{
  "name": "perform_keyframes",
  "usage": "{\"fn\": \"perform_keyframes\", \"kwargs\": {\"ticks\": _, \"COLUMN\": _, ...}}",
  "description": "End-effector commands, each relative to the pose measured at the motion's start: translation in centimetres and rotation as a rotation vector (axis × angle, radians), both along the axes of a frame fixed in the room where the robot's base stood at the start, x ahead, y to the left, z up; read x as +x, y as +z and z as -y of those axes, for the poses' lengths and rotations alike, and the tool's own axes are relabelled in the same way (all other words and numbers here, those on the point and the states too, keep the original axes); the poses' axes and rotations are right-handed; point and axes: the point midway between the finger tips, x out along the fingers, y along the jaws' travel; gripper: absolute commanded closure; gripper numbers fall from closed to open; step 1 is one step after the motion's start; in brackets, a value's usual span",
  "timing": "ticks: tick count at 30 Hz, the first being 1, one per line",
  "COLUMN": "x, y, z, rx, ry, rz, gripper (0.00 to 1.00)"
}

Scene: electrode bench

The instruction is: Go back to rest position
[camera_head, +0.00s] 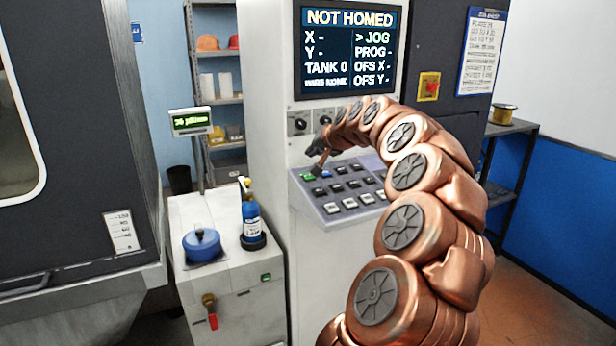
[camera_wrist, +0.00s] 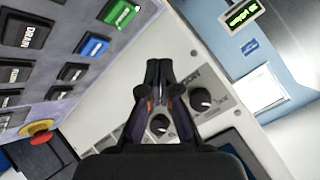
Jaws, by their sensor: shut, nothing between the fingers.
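My gripper (camera_wrist: 159,68) is shut and empty in the wrist view, its two fingertips together in front of the pale machine front. A round black knob (camera_wrist: 202,98) shows to the right of the fingers and another (camera_wrist: 160,125) between them. In the head view my arm curves up from the lower right, and my gripper (camera_head: 318,158) is at the upper left corner of the sloped button panel (camera_head: 329,212). It is close to the panel's green and blue keys; the head view does not show whether it touches anything.
The screen (camera_head: 346,50) above reads NOT HOMED. A red emergency button (camera_head: 430,86) is right of it. A white cabinet (camera_head: 234,310) at left carries a blue pot (camera_head: 202,245) and a blue bottle (camera_head: 251,215). A shelf with a spool (camera_head: 503,114) stands at right.

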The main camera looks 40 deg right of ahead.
Motion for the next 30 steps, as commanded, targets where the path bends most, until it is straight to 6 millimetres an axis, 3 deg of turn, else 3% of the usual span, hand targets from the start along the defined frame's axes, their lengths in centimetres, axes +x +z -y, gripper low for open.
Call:
{"fn": "perform_keyframes", "kwargs": {"ticks": 16, "x": 0.0, "y": 0.0, "z": 0.0, "rx": 0.001, "ry": 0.001, "rz": -0.001, "gripper": 1.00}}
{"fn": "perform_keyframes", "kwargs": {"ticks": 19, "x": 0.3, "y": 0.0, "z": -1.0, "rx": 0.000, "ry": 0.018, "rz": -0.007, "gripper": 1.00}}
{"fn": "perform_keyframes", "kwargs": {"ticks": 23, "x": 1.1, "y": 0.0, "z": -5.5, "rx": -0.002, "ry": 0.100, "rz": -0.042, "gripper": 1.00}}
{"fn": "perform_keyframes", "kwargs": {"ticks": 27, "x": 1.4, "y": -0.8, "z": -13.7, "rx": -0.009, "ry": 0.252, "rz": -0.122, "gripper": 1.00}}
{"fn": "perform_keyframes", "kwargs": {"ticks": 30, "x": 0.7, "y": -1.6, "z": -19.8, "rx": -0.023, "ry": 0.362, "rz": -0.189, "gripper": 1.00}}
